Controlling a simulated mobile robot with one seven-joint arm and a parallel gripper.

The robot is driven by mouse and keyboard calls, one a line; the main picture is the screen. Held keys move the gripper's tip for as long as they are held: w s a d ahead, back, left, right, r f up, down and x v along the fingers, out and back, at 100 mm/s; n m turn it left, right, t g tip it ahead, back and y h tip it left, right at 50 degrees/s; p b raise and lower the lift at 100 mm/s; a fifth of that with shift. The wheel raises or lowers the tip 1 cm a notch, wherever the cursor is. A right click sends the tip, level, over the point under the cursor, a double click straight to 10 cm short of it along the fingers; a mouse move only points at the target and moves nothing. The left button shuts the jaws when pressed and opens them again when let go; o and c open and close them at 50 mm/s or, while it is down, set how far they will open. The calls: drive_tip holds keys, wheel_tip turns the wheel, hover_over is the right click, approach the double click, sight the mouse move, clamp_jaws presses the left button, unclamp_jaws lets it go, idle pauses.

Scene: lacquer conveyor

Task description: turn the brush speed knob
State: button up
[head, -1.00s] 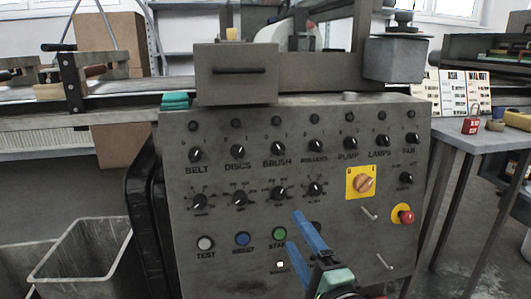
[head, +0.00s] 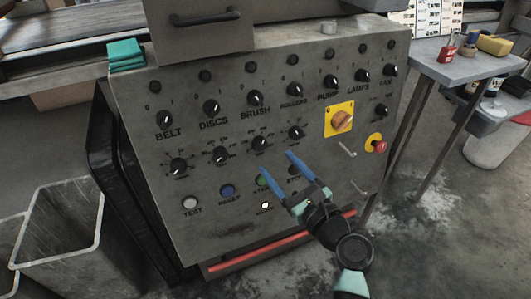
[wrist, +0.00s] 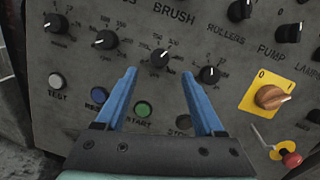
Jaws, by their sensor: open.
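The grey control panel (head: 225,236) faces me. Its lower row of black dials includes the brush speed knob (head: 260,143), below the BRUSH label; a white pointer mark shows on it. In the wrist view this knob (wrist: 160,57) sits top centre, just beyond and between the two fingertips. My gripper (head: 275,161) is open, with its blue fingers apart, just below and in front of the knob. In the wrist view my gripper (wrist: 159,73) holds nothing. Whether a fingertip touches the panel I cannot tell.
Neighbouring dials (head: 221,155) and (head: 296,132) flank the knob closely. The green START button (wrist: 142,109) lies below it. A yellow-plated orange switch (head: 341,120) and red emergency button (head: 380,146) are to the right. Grey bins (head: 53,225) stand left.

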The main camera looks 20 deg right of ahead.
sight(262, 146)
drive_tip(key=w, duration=0.2)
drive_tip(key=w+b, duration=0.1)
drive_tip(key=w, duration=0.1)
drive_tip(key=w+a+b, duration=0.1)
drive_tip(key=w, duration=0.1)
drive_tip(key=shift+w, duration=0.15)
clamp_jaws()
